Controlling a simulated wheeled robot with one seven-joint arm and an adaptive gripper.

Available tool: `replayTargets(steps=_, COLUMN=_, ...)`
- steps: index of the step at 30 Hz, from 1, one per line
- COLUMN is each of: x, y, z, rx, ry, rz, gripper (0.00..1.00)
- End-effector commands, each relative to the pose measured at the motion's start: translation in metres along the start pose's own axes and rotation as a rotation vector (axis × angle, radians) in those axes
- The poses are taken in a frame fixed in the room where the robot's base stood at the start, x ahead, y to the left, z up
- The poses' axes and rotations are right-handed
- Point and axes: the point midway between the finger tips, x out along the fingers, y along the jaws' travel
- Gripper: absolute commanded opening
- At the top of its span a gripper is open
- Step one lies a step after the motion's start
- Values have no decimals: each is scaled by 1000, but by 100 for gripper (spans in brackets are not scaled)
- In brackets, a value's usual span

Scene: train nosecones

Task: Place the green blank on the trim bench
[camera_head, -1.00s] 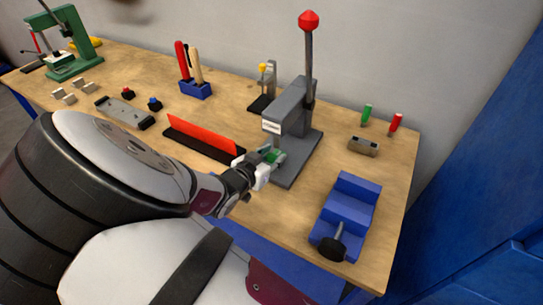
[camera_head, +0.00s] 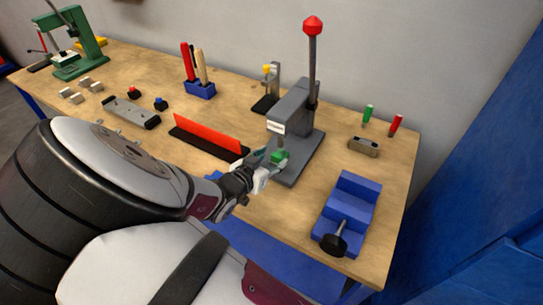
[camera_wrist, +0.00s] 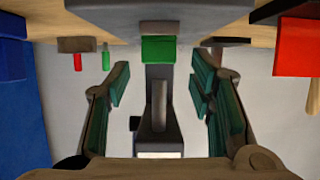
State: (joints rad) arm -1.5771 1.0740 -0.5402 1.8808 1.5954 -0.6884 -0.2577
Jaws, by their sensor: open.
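The green blank (camera_head: 279,156) is a small block on the grey press (camera_head: 292,122), under its ram and above the base plate. In the wrist view the green blank (camera_wrist: 158,49) sits at the top middle, in line with the press column. My gripper (camera_head: 270,165) is in front of the press, with its fingers spread around the blank's near side. In the wrist view the open fingers of my gripper (camera_wrist: 158,82) stand left and right with clear gaps to the blank. Nothing is held. The blank's underside is hidden. No label readably marks the trim bench.
A blue vise (camera_head: 346,213) stands at the right front. A red angled rail (camera_head: 208,134) is left of my gripper. Green and red pens (camera_head: 395,125) stand behind a small block (camera_head: 363,146). The wooden tabletop (camera_head: 310,205) is bare between press and vise.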

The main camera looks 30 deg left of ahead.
Motion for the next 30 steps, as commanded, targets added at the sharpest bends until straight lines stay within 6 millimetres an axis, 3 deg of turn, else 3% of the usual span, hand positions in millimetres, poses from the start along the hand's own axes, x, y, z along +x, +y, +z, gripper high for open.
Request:
replayTargets(steps=18, x=-86, y=0, z=0, rx=1, ry=0, rz=2, gripper=49)
replayTargets(steps=24, x=-104, y=0, z=1, rx=1, ry=0, rz=1, gripper=49)
replayTargets(steps=30, x=-109, y=0, z=1, rx=1, ry=1, rz=1, gripper=49)
